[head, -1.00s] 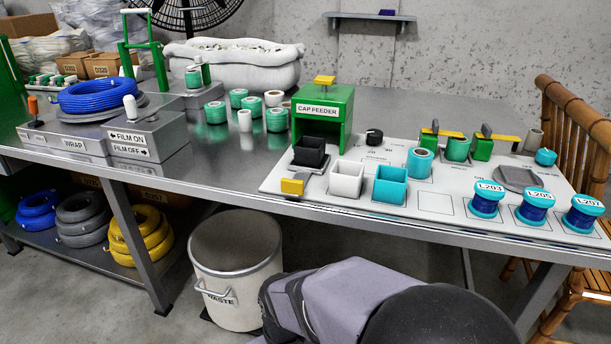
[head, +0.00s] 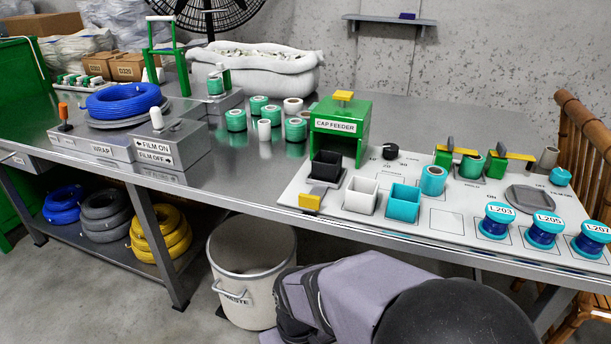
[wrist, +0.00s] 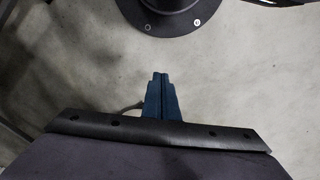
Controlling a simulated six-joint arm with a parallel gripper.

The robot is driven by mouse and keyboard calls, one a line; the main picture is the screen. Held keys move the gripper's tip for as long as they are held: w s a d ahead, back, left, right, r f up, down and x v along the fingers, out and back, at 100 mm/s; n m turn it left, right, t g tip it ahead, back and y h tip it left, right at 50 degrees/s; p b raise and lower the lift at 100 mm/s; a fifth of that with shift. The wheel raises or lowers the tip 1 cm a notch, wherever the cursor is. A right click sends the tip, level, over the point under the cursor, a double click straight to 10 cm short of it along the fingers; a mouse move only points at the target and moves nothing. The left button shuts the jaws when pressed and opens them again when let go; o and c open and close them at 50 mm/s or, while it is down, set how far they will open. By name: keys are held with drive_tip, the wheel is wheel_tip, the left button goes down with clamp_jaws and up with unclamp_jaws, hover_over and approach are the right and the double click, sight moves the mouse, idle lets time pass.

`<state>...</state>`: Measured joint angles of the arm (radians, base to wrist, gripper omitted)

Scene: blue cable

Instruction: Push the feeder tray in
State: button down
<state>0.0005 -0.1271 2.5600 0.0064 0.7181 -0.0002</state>
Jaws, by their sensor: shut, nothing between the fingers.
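The green cap feeder (head: 340,128) stands on the white board on the bench, with a yellow knob on top. Its feeder tray (head: 318,182) sticks out at the front, with a yellow handle (head: 310,201) at the near edge and a black box (head: 326,167) on it. My gripper (wrist: 160,76) shows only in the wrist view, as blue fingers shut together over bare floor, holding nothing. It is away from the feeder tray, which is out of the wrist view.
A white box (head: 360,195) and a teal box (head: 403,203) stand right of the tray. Labelled blue spools (head: 545,230) line the board's right front. A waste bin (head: 243,270) stands on the floor below the bench edge.

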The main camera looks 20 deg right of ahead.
wheel_tip(320, 180, up, 32)
drive_tip(key=w+d+n+g+p, duration=0.1)
drive_tip(key=d+p, duration=0.1)
drive_tip(key=p, duration=3.2)
drive_tip(key=w+d+r+n+t+h+p, duration=0.1)
drive_tip(key=w+n, duration=0.5)
drive_tip(key=n, duration=0.7)
drive_tip(key=w+d+r+n+t+h+p, duration=0.1)
drive_tip(key=w+n, duration=0.5)
drive_tip(key=n, duration=0.7)
wheel_tip(320, 180, up, 3)
drive_tip(key=shift+d+r+t+p, duration=0.15)
drive_tip(key=shift+d+t+p, duration=0.15)
drive_tip(key=shift+t+p, duration=0.5)
drive_tip(key=shift+w, duration=0.1)
